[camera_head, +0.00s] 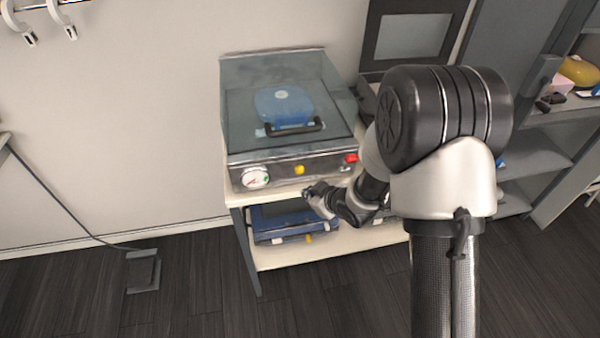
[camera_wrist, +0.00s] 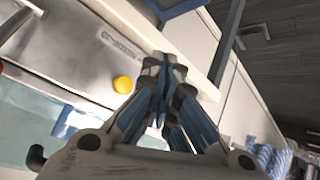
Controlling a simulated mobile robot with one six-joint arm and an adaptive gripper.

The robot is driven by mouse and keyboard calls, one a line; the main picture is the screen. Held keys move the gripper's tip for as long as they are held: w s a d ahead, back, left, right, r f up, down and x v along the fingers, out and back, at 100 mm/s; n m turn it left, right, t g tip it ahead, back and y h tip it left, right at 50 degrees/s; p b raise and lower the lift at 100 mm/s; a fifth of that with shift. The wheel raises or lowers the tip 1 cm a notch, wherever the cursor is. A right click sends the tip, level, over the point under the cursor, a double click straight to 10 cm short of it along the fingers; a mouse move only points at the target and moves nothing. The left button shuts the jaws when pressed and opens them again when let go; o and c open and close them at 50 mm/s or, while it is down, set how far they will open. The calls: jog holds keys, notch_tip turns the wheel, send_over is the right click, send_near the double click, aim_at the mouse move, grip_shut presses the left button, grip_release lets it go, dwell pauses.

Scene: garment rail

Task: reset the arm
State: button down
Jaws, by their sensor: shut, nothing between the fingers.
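My gripper (camera_head: 308,192) is at the front edge of a white-topped stand, just below the front panel of a clear-lidded machine (camera_head: 272,65). In the wrist view my gripper (camera_wrist: 168,62) has its fingers together, with nothing seen between them. The fingertips appear close to the pale edge of the stand (camera_wrist: 187,40); I cannot tell whether they touch it. My arm reaches in from the right in the head view and hides part of the stand.
The machine holds a blue item (camera_head: 283,104) under its lid. Its panel has a gauge (camera_head: 255,178), a yellow knob (camera_head: 299,170) and a red switch (camera_head: 351,158). A blue device (camera_head: 280,232) sits on the lower shelf. A grey shelf unit (camera_head: 540,150) stands right. The floor at front left is clear except for a pedal (camera_head: 144,270).

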dwell(0.7)
jog(key=s+d+r+m+h, duration=0.3)
jog(key=s+d+r, duration=0.1)
jog(key=d+r, duration=0.4)
jog(key=s+d+r+m+h, duration=0.25)
jog(key=s+d+r, duration=0.2)
jog(key=r, duration=0.55)
jog(key=s+d+r+m+g, duration=0.1)
jog(key=s+r+m, duration=0.1)
jog(key=s, duration=0.9)
jog(key=s+d+r+m+g, duration=0.1)
jog(key=s+r+m+g, duration=0.1)
jog(key=s, duration=1)
notch_tip(320, 180, up, 2)
jog(key=shift+s+d+r+m, duration=0.2)
jog(key=shift+s+d+m, duration=0.15)
jog(key=shift+m, duration=0.3)
jog(key=shift+w, duration=0.1)
